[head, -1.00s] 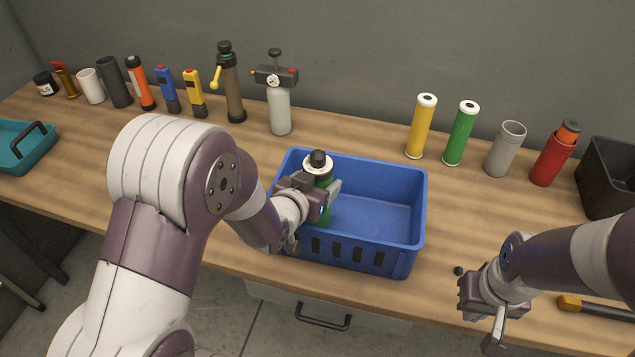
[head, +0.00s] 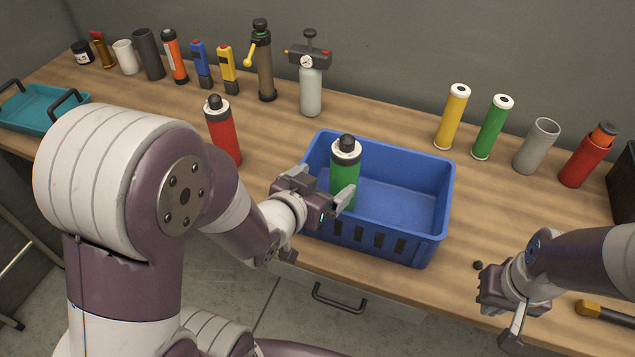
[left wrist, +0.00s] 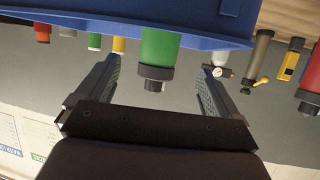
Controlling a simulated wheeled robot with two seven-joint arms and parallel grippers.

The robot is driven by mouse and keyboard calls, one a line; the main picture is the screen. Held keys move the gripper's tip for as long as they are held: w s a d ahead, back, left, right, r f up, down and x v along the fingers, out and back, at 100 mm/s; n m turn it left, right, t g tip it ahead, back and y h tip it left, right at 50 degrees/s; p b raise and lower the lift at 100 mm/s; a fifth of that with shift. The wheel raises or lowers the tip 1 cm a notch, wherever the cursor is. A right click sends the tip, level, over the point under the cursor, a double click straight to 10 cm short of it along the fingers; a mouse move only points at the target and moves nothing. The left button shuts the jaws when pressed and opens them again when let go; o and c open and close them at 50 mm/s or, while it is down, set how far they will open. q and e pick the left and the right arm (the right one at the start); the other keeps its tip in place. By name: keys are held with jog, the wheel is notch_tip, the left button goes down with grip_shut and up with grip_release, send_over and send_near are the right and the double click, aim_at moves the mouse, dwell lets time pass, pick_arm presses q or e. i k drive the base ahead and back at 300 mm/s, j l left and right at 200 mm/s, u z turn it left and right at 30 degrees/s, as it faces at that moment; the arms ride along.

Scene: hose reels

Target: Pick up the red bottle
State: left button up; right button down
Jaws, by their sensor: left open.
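The red bottle (head: 222,135) has a black cap and stands upright on the table, left of the blue crate, partly hidden by my left arm. In the left wrist view the red bottle (left wrist: 309,82) shows at the right edge, outside the fingers. My left gripper (head: 328,186) is open at the crate's left side, right of and nearer than the red bottle. A green bottle (head: 344,178) stands upright in the crate by its fingers; the green bottle (left wrist: 158,50) shows between the fingertips in the wrist view. My right gripper (head: 512,300) is at the table's front edge; its jaws are unclear.
The blue crate (head: 446,200) has free room to the right of the green bottle. A teal tray (head: 40,118) lies at far left. Several tubes, tools and a grey pump bottle (head: 311,90) line the back.

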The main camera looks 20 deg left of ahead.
aim_at(220, 122)
jog(key=u, duration=1.35)
